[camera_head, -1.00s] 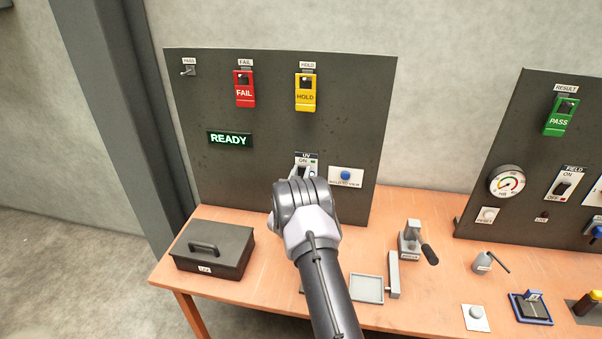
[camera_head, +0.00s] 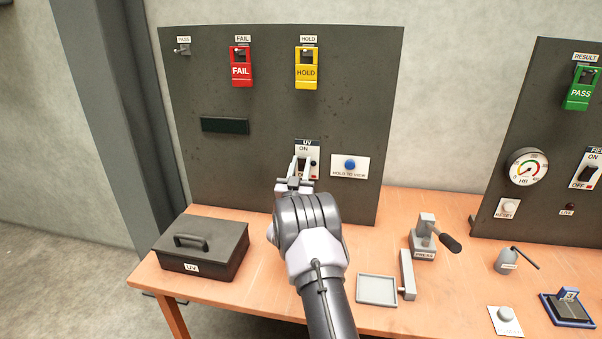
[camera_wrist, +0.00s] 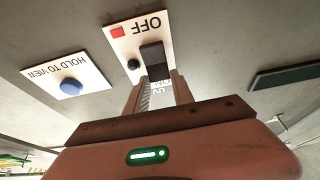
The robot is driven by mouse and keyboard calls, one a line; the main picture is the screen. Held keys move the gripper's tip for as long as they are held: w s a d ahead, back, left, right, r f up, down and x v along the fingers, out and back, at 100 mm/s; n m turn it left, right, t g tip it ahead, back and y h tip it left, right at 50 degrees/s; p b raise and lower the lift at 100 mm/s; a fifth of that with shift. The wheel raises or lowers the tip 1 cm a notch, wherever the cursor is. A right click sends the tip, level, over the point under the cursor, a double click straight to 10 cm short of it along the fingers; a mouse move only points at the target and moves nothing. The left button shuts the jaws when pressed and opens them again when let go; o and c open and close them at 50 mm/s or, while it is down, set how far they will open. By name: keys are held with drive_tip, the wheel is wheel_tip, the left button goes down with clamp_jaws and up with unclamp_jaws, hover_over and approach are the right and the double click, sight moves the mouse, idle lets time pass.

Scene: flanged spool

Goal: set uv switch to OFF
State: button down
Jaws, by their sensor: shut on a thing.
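The UV switch (camera_head: 304,163) is a dark rocker on a white plate marked UV and ON, low on the left dark panel. In the wrist view, seen upside down, the rocker (camera_wrist: 153,60) stands near the OFF word and a red square. A small dark round lamp (camera_wrist: 134,64) sits beside it. My gripper (camera_head: 301,166) is at the plate, its two fingers shut on the switch. In the wrist view the fingers (camera_wrist: 158,92) straddle its lower part in the picture. They hide part of the plate, and I cannot tell for sure which way the rocker is tilted.
The blue HOLD TO VIEW button (camera_head: 350,165) is close on the right. A display (camera_head: 225,125) on the panel is dark. FAIL (camera_head: 241,68) and HOLD (camera_head: 306,69) covers are higher up. A dark UV box (camera_head: 203,247) and a grey tray (camera_head: 377,290) are on the table.

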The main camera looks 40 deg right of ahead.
drive_tip(key=c, duration=1.1)
unclamp_jaws()
drive_tip(key=p+v, duration=0.1)
drive_tip(key=v, duration=1.6)
drive_tip(key=shift+s+a+f+p, duration=0.1)
drive_tip(key=shift+s+p, duration=0.1)
drive_tip(key=shift+p, duration=0.2)
